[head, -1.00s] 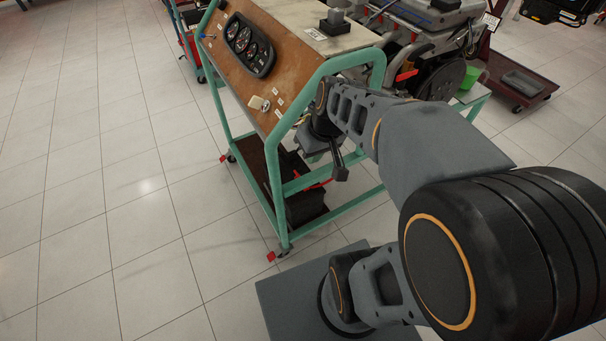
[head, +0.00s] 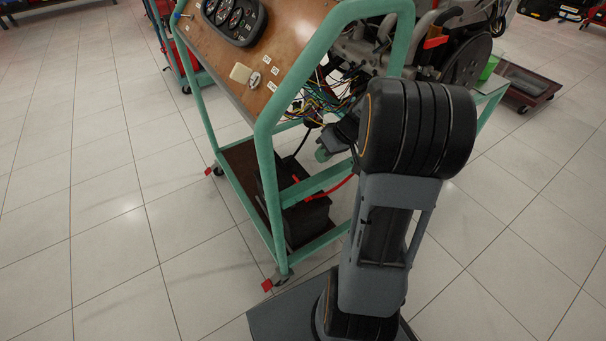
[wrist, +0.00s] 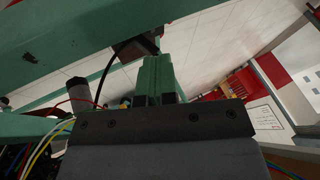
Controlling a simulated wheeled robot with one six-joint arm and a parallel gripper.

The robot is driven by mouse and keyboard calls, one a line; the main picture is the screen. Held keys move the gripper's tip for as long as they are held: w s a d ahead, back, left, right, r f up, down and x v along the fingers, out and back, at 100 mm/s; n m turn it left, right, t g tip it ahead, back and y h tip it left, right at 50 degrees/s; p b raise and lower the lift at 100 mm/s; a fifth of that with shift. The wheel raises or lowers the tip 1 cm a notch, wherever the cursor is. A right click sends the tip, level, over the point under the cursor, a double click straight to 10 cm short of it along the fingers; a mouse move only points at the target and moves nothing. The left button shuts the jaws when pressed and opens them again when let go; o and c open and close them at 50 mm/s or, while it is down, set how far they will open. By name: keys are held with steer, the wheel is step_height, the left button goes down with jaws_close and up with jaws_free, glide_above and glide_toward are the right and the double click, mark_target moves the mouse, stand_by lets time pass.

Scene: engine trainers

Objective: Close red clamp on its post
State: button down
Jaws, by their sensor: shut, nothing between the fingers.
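A black battery (head: 308,222) sits on the low shelf of the green-framed trainer in the head view. Red cable (head: 342,186) runs to its top, and a small red part (head: 296,179) shows there; I cannot tell whether this is the clamp or how it sits on a post. My gripper (head: 322,153) is above and to the right of the battery, apart from it and partly hidden by my arm. In the wrist view its greenish fingers (wrist: 155,70) are together and empty. No red clamp is clear there.
The green frame (head: 264,160) stands close beside my arm. Loose coloured wires (head: 318,100) hang under the gauge panel (head: 275,60) near the gripper. In the wrist view a green bar (wrist: 70,38) crosses the upper left. Open tiled floor lies left.

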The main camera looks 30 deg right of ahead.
steer(key=shift+d, duration=0.1)
steer(key=b+x, duration=0.3)
steer(key=x, duration=0.7)
steer(key=shift+b, duration=0.4)
